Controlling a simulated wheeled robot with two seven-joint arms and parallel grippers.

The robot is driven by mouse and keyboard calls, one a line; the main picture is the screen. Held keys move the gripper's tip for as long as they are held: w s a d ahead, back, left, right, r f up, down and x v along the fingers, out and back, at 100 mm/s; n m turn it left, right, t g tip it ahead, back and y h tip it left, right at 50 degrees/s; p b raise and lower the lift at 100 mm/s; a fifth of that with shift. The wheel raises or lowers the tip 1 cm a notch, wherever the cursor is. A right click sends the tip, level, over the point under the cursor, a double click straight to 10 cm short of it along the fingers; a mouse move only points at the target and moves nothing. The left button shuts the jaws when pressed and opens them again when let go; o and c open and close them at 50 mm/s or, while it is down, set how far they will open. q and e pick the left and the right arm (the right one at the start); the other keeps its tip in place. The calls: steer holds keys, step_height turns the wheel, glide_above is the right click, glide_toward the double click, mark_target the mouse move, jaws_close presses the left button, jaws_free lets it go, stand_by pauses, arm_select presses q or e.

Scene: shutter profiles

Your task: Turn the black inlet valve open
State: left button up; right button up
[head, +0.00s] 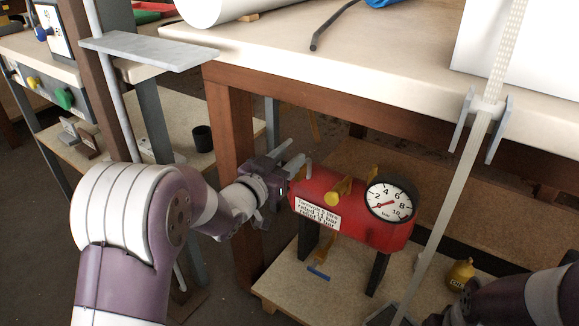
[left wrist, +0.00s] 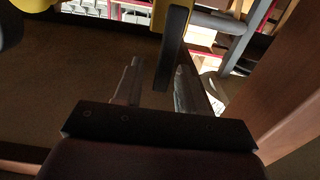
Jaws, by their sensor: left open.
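The red tank (head: 355,215) stands on dark legs on the low shelf under the bench, with a round dial gauge (head: 391,199) and a white label. My left gripper (head: 297,151) is at the tank's upper left end, open. In the left wrist view, a black lever (left wrist: 173,48), which looks like the inlet valve handle, reaches between the two open fingers (left wrist: 158,85); I cannot tell whether they touch it. A yellow valve body (left wrist: 200,36) is beside it. In the head view my gripper hides this lever. My right arm shows at the lower right, its gripper out of view.
A yellow fitting (head: 340,190) is on the tank top and a blue-handled valve (head: 318,272) hangs below. A wooden bench leg (head: 233,165) stands close behind my left gripper. The bench top (head: 400,70) overhangs. A yellow bottle (head: 461,273) stands at the right.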

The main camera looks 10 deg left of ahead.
arm_select(q)
steer(key=shift+w+d, duration=0.15)
steer(key=shift+w, duration=0.35)
jaws_close()
steer(key=shift+r, duration=0.1)
steer(key=shift+r+n+p, duration=0.1)
steer(key=shift+n+p, duration=0.2)
steer(key=shift+p, duration=0.4)
steer(key=w+a+f+n+p, duration=0.2)
steer(key=a+f+n+p, duration=0.3)
steer(key=n+p, duration=1.1)
steer(key=shift+a+f+n, duration=0.2)
steer(key=shift+f+n, duration=0.4)
steer(key=shift+n, duration=0.1)
